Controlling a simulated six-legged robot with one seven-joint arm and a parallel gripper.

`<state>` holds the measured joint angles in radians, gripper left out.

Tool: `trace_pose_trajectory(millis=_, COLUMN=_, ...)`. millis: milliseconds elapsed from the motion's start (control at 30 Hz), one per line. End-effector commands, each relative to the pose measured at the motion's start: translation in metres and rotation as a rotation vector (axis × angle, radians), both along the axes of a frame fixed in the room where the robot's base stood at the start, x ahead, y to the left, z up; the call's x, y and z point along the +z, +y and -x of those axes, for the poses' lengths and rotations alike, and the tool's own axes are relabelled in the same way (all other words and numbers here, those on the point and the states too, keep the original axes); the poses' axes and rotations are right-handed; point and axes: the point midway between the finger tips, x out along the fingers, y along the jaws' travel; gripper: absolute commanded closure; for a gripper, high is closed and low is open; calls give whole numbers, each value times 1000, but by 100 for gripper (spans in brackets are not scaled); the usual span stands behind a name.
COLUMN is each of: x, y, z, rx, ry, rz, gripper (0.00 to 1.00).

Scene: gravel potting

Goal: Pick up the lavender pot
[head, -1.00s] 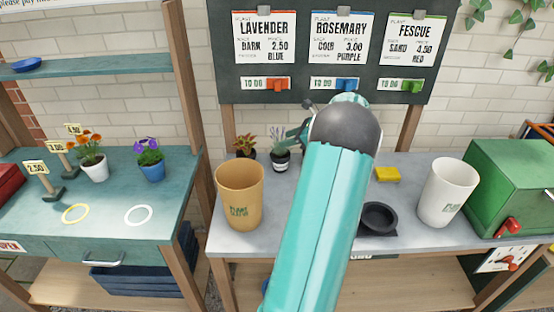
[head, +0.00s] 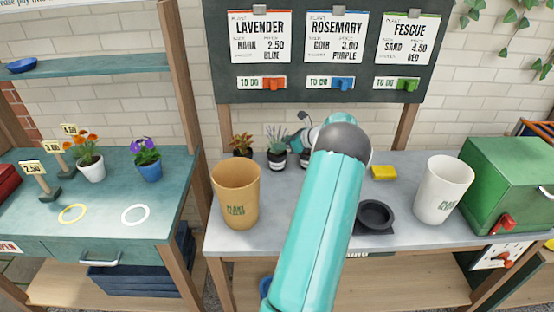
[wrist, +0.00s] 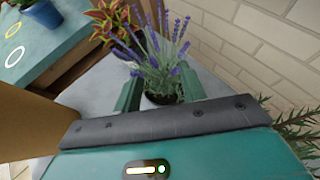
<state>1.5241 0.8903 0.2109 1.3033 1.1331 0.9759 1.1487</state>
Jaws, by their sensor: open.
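The lavender pot (head: 277,161) stands at the back of the grey bench, with purple-grey spikes above a dark pot with a pale band. In the wrist view the lavender (wrist: 160,62) fills the top centre, and the dark soil of its pot shows below the leaves. My gripper (wrist: 160,90) is open, with one teal finger at each side of the lavender pot. The lower pot is hidden behind the gripper's dark palm bar. I cannot tell whether the fingers touch it. In the head view my arm hides most of the gripper.
A red-leaved plant (head: 242,145) stands just left of the lavender, and another potted plant (head: 304,158) just right. A tan bin (head: 237,195) is in front to the left. A black dish (head: 375,214), yellow sponge (head: 383,173) and white bin (head: 444,190) are right.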

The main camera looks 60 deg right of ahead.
Motion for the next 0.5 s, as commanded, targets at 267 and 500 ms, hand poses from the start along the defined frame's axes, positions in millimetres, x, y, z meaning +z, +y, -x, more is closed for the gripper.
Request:
trace_pose_trajectory(millis=267, x=-17, y=-5, z=-29, rx=-2, ry=0, rz=1, gripper=59)
trace_pose_trajectory(millis=500, x=-16, y=-5, z=-29, rx=-2, ry=0, rz=1, gripper=69)
